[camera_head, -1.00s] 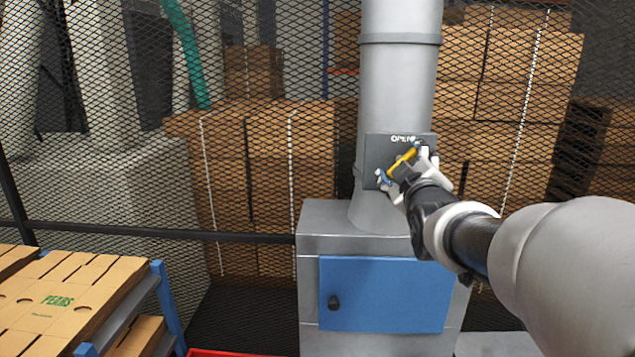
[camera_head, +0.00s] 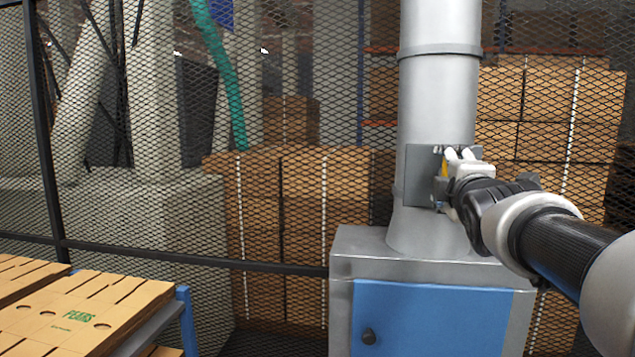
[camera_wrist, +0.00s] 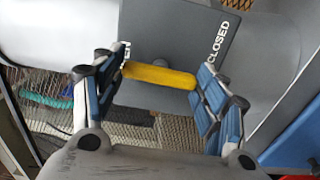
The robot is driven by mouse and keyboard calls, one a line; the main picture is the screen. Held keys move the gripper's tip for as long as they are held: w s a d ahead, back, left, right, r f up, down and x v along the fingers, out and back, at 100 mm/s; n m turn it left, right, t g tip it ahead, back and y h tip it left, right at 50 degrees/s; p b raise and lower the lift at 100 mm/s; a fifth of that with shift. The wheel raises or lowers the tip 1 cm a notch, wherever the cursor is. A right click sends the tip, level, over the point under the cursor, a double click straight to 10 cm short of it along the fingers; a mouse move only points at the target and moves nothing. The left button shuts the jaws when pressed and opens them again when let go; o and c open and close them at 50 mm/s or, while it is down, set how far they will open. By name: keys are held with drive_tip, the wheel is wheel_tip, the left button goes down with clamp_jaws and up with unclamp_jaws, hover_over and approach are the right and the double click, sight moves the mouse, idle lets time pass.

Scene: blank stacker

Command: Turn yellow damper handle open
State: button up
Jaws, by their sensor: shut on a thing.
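The yellow damper handle (camera_head: 445,163) is on a grey plate (camera_head: 419,176) fixed to the front of a vertical metal duct. It looks nearly upright in the head view, partly hidden by my gripper (camera_head: 450,175). In the wrist view the handle (camera_wrist: 160,76) spans between the blue pads of my gripper (camera_wrist: 158,82), one finger at each end. The plate (camera_wrist: 185,35) carries the word CLOSED on the right. The other label, ending in "EN", is partly covered by the left finger, near the handle's left end.
The duct (camera_head: 438,100) rises from a grey cabinet with a blue door (camera_head: 430,318). A mesh fence (camera_head: 130,140) stands behind, with stacked cardboard boxes (camera_head: 310,200) beyond it. A rack with flat PEARS cartons (camera_head: 80,310) is at lower left.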

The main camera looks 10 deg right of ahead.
idle(0.5)
drive_tip(key=o, duration=1)
drive_tip(key=shift+o, duration=0.2)
drive_tip(key=v, duration=1.2)
